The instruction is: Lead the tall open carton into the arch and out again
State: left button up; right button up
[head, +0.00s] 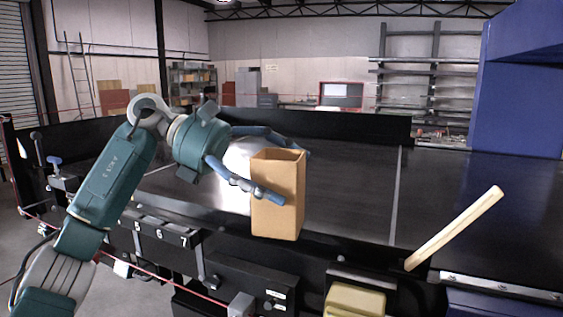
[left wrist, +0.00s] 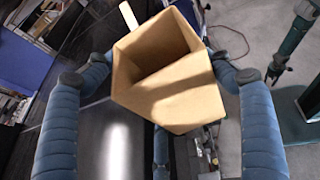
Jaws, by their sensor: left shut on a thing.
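The tall open carton (head: 275,220) is brown and upright, its open top facing up, over the near side of the black conveyor belt (head: 350,190). I cannot tell whether its bottom touches the belt. My left gripper (head: 292,176) is shut on it from the left, with blue fingers on either side. In the left wrist view the carton (left wrist: 178,105) sits between the fingers, and its visible inside looks empty. The blue arch (head: 525,90) stands over the belt at the right, apart from the carton. My right gripper is out of view.
A pale wooden bar (head: 455,230) slants up at the belt's near edge, between carton and arch. A beige block (head: 355,300) is at the bottom. A black side wall (head: 320,124) runs along the far side. The belt between carton and arch looks clear.

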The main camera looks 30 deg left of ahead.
aim_at(276, 233)
pick_arm(q)
jog(key=shift+n+t, duration=0.6)
jog(key=shift+t, duration=0.1)
jog(key=s+f, duration=0.1)
jog(key=f, duration=0.1)
jog(key=s+f, duration=0.1)
jog(key=f, duration=0.2)
jog(key=s+f, duration=0.1)
jog(key=f, duration=0.2)
jog(key=shift+d, duration=0.3)
jog(key=s+d+f+n+t+y, duration=0.1)
jog(key=s+f, duration=0.3)
jog(key=f, duration=0.7)
jog(key=s+d+f+n+t+y, duration=0.1)
jog(key=s+d+f+n+t, duration=0.1)
jog(key=f, duration=0.9)
jog(key=shift+s+d+f+t, duration=0.3)
jog(key=shift+s+d, duration=0.3)
jog(key=shift+s, duration=0.6)
jog(key=shift+d+f, duration=0.1)
jog(key=shift+f, duration=0.05)
